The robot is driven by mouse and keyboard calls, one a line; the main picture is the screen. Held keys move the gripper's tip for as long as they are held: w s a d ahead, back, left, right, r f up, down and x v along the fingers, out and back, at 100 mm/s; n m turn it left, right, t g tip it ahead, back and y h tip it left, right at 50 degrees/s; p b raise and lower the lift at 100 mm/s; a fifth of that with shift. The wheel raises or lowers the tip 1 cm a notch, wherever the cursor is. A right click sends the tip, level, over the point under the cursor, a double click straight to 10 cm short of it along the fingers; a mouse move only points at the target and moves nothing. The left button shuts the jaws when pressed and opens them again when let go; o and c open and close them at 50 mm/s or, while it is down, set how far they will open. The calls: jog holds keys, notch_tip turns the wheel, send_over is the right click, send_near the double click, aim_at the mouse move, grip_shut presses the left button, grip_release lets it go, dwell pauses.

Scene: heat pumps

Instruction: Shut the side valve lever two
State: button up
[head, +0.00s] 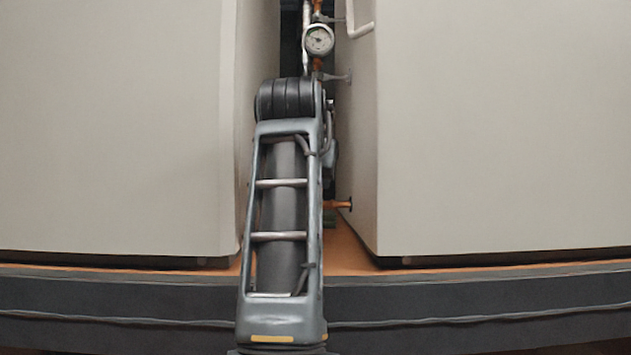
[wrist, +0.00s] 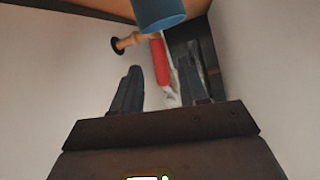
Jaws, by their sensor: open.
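A red lever handle (wrist: 161,62) shows in the wrist view, standing roughly upright between the fingertips of my gripper (wrist: 159,72). My gripper is open, with one dark finger on each side of the red handle; I cannot tell whether either touches it. I cannot tell which valve number this lever has. In the head view my own arm reaches into the gap between two pale cabinets and hides the gripper and the lever.
A pale cabinet stands left (head: 110,125) and another right (head: 500,125), leaving a narrow gap. A round gauge (head: 318,40) sits high in it. In the wrist view, a copper pipe stub (wrist: 127,41) and a blue cylinder (wrist: 158,13) are close to the lever.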

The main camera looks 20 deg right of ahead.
jog(key=shift+x, duration=1.9)
jog(key=shift+c, duration=0.3)
grip_shut()
